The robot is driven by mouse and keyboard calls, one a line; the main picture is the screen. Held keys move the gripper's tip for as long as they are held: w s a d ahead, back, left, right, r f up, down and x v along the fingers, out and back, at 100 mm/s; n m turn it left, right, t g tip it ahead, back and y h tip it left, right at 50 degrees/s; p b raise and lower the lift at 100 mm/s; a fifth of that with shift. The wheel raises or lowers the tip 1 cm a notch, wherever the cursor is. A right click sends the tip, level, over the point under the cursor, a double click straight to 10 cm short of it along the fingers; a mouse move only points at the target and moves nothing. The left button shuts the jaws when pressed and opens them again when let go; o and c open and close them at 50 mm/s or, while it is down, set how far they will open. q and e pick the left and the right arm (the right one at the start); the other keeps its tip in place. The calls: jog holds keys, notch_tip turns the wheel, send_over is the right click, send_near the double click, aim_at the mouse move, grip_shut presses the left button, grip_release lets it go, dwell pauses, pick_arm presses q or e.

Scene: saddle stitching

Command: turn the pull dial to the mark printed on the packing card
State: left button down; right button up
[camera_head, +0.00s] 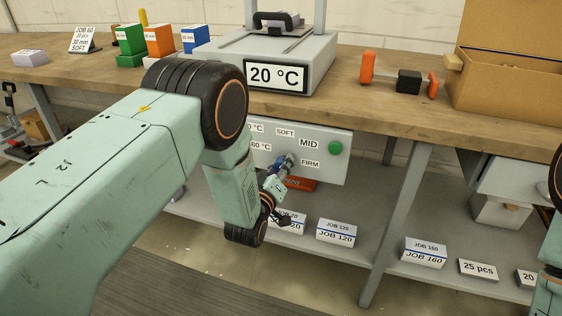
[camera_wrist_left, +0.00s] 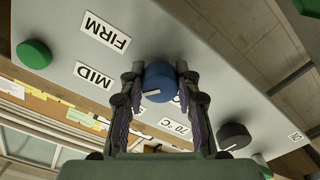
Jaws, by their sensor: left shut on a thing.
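The packing card (camera_head: 83,40) stands on the bench at the back left; its last line reads SOFT. The pull dial (camera_wrist_left: 158,80) is a blue knob with a white pointer line, on the grey panel (camera_head: 325,170) under the bench's front edge. SOFT, MID and FIRM labels are around it. My left gripper (camera_wrist_left: 154,84) is shut on the dial, one finger on each side. In the left wrist view the pointer line points left, roughly toward the MID side; its exact mark is unclear, and the SOFT label is hidden there. My right gripper is out of view.
A green button (camera_head: 335,148) and a dark knob (camera_wrist_left: 234,137) flank the dial on the panel. The machine with its 20 °C display (camera_head: 276,76) sits above. Labelled boxes, such as JOB 160 (camera_head: 423,252), stand on the lower shelf.

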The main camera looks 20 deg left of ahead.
pick_arm(q)
jog(key=n+p, duration=0.1)
jog(key=n, duration=0.3)
jog(key=shift+p, duration=0.3)
jog(key=shift+n+p, duration=0.5)
jog(key=shift+n, duration=1.2)
jog(key=c, duration=1)
grip_release()
jog(key=shift+o, duration=0.2)
jog(key=s, duration=1.2)
jog(key=shift+a, duration=0.2)
